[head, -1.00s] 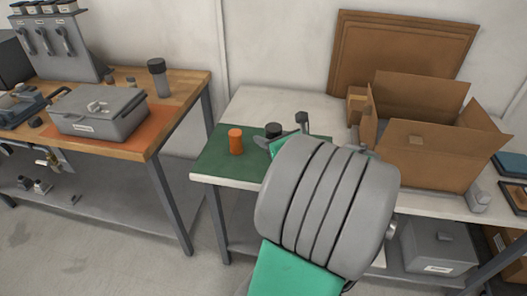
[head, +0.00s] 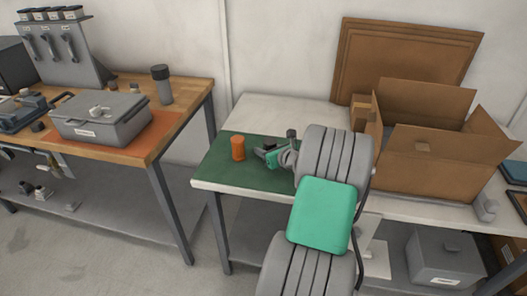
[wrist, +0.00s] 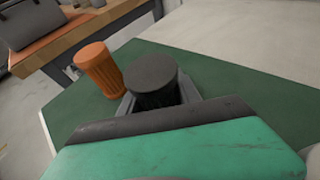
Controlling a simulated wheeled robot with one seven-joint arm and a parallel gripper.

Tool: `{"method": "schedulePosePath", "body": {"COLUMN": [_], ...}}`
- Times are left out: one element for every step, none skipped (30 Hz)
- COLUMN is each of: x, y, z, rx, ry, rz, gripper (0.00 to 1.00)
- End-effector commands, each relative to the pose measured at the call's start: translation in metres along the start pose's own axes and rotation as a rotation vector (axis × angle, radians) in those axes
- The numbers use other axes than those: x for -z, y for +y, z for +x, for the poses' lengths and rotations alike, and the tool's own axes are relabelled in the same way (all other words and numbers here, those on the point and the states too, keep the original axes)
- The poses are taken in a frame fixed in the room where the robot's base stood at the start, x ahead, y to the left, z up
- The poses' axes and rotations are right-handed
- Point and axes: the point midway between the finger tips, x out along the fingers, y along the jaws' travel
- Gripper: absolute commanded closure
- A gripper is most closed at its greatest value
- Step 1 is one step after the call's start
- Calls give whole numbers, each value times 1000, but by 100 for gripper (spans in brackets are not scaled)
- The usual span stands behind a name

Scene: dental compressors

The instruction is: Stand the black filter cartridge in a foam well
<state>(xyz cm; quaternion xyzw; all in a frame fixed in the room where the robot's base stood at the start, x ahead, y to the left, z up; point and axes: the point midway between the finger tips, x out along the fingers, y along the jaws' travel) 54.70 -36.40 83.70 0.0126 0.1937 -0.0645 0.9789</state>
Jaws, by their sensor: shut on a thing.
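The black filter cartridge (wrist: 152,76) stands upright in the wrist view, a dark round-topped cylinder over the green mat. My gripper (wrist: 152,104) is shut on it, with grey finger parts showing beside its lower body. In the head view my gripper (head: 267,156) is low over the green mat, right of the orange cylinder; the cartridge cannot be made out clearly there. The cartridge's lower end is hidden, so I cannot tell whether it touches the mat. I cannot make out a foam well in either view.
A ribbed orange cylinder (head: 238,148) stands close by on the green mat (head: 222,172). An open cardboard box (head: 432,165) takes up the table's right side. A closed grey case (head: 98,122) sits on the left wooden bench. A floor gap separates the tables.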

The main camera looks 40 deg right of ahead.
Motion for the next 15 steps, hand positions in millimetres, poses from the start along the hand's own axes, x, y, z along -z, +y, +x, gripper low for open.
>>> {"method": "schedulePosePath", "body": {"x": [0,0,1,2,3,3,3,3,3,3,3,3,3,3,3], "y": [0,0,0,0,0,0,0,0,0,0,0,0,0,0,0], "z": [0,0,0,1,1,1,1,1,1,1,1,1,1,1,1], "rx": [0,0,-1,-1,-1,-1,-1,-1,-1,-1,-1,-1,-1,-1,-1], "ry": [0,0,1,1,1,1,1,1,1,1,1,1,1,1,1], "rz": [0,1,1,1,1,1,1,1,1,1,1,1,1,1,1], "gripper": [100,100,100,100,100,59,56,54,50,48,45,42,40,38,38]}}
